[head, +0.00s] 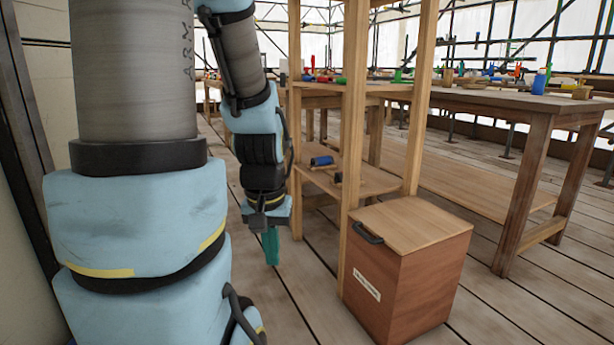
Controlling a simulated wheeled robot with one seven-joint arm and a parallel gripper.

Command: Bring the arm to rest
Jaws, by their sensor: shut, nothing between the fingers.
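My arm hangs down at the left of the head view, with blue padded links and black joints. My gripper (271,246) is at its lower end, with green fingers pointing down above the plank floor. The fingers are together and nothing shows between them. The gripper is left of the wooden post and the lidded wooden box, apart from both.
A wooden box (405,275) with a black handle and white label stands on the floor. A wooden shelf unit (353,150) rises behind it. A workbench (520,102) with several tools and a blue cup (539,84) is at right. Floor (300,305) below the gripper is clear.

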